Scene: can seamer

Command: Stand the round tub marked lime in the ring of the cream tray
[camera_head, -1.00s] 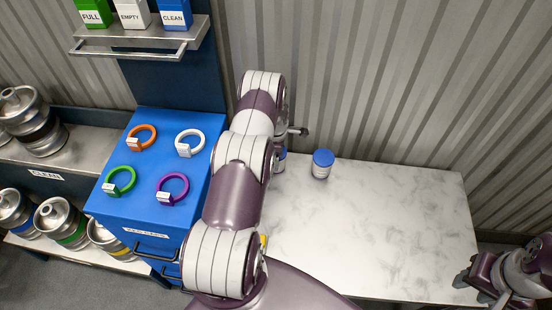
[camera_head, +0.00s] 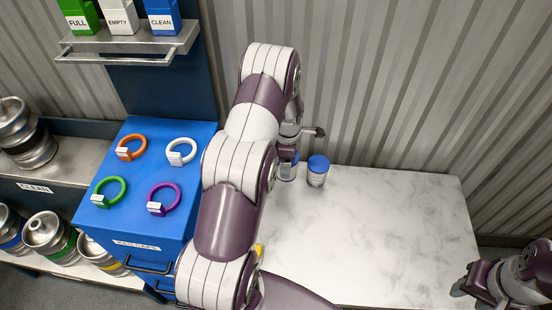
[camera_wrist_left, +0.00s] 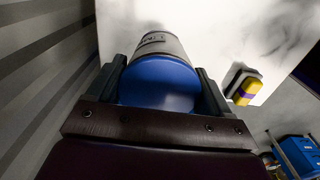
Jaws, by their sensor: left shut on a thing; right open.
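My left gripper (camera_head: 289,154) is shut on a round tub with a blue lid (camera_head: 289,174), at the back of the marble-topped table. In the left wrist view the blue lid (camera_wrist_left: 158,82) sits between the two fingers, and only part of the label shows, too little to read. My right gripper (camera_head: 468,284) is open and empty at the right edge. I see no cream tray; my left arm hides part of the table.
A blue cabinet (camera_head: 122,222) with orange, white, green and purple rings stands left of the table. A yellow and purple item (camera_wrist_left: 243,88) lies on the table in the wrist view. The table's middle and right (camera_head: 390,235) are clear.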

